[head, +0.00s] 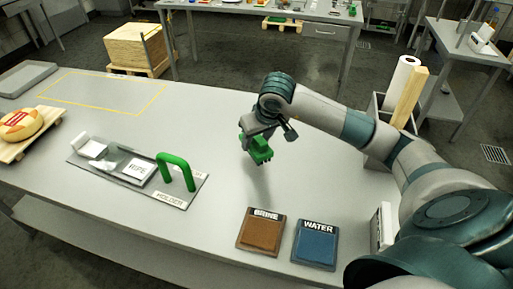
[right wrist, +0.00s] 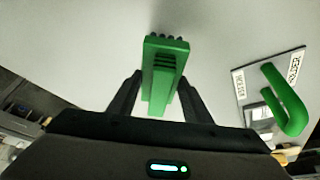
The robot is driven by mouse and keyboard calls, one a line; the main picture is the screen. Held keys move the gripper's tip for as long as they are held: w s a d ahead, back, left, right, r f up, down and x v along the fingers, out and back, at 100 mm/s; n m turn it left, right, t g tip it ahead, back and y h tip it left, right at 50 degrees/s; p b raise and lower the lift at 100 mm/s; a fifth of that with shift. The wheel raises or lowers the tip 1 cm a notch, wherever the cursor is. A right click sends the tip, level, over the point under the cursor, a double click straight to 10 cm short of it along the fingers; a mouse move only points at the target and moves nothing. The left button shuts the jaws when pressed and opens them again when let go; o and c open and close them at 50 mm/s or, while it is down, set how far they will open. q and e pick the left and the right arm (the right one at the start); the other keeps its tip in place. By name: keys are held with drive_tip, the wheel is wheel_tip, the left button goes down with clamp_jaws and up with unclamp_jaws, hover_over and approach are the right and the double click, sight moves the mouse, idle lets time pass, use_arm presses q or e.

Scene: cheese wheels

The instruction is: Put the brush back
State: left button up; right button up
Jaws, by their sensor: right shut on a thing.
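My right gripper (head: 258,145) is shut on the green brush (head: 261,153) and holds it above the table, right of the holder board. In the right wrist view the brush (right wrist: 165,65) sits between the two fingers (right wrist: 158,95), its dark bristles at the far end. The holder, a green arch (head: 176,165), stands on a grey board (head: 140,180) with a "HOLDER" label. The arch also shows at the right of the right wrist view (right wrist: 287,100), apart from the brush. My left gripper is not in view.
The board also carries white wipes (head: 139,170). A brown "BRINE" pad (head: 261,232) and a blue "WATER" pad (head: 315,245) lie at the front. A cheese wheel (head: 20,125) sits on a wooden board at left. A paper roll (head: 398,85) stands at right. The table's middle is clear.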

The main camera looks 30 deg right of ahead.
sight(256, 149)
drive_tip(key=shift+f+p, duration=0.85)
drive_tip(key=shift+f, duration=1.15)
drive_tip(key=shift+f, duration=0.15)
drive_tip(key=o, duration=1)
